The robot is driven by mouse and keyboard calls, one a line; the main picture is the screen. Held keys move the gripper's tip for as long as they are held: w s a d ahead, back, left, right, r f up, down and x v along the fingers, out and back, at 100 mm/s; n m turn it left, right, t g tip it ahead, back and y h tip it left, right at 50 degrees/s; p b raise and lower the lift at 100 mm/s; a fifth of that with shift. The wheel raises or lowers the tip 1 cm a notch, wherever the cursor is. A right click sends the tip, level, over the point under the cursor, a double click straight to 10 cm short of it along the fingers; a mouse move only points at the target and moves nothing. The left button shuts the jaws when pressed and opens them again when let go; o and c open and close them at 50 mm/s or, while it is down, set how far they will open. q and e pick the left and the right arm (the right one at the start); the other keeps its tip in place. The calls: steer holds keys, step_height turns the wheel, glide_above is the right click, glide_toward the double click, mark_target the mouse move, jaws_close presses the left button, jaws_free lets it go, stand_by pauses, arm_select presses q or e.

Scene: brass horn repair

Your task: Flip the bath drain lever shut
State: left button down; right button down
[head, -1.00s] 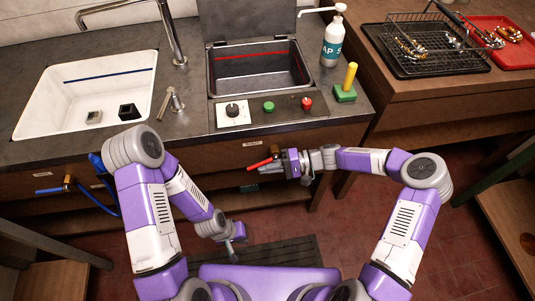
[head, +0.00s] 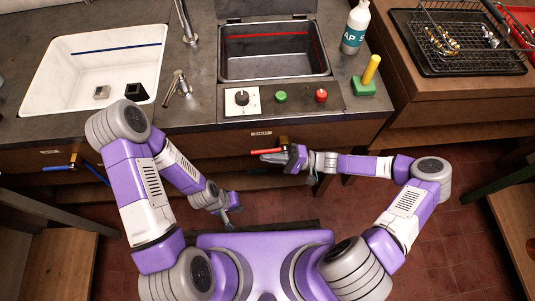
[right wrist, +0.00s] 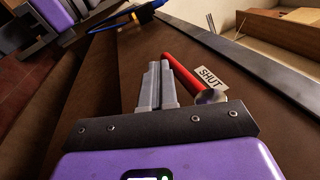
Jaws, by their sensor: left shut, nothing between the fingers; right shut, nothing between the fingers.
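The red drain lever (head: 268,151) is on the bench front below the dark metal bath (head: 274,66). It lies nearly level, pointing left from its pivot. In the right wrist view the red lever (right wrist: 183,73) runs up and left from its metal pivot, beside a SHUT label (right wrist: 211,77). My right gripper (head: 266,158) is shut and empty, just under the lever in the head view. In the right wrist view its fingers (right wrist: 154,85) lie close along the lever's left side; contact is unclear. My left gripper (head: 228,223) is shut and empty, low in front of the bench.
A blue lever (head: 59,168) is on the bench front below the white sink (head: 35,75). A panel with a knob (head: 241,98), green button (head: 281,96) and red button (head: 321,95) lies above the red lever.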

stand_by(0.3)
steer(key=s+d+f+b, duration=0.1)
steer(key=d+f, duration=0.6)
steer(key=d, duration=0.2)
steer(key=shift+d, duration=0.4)
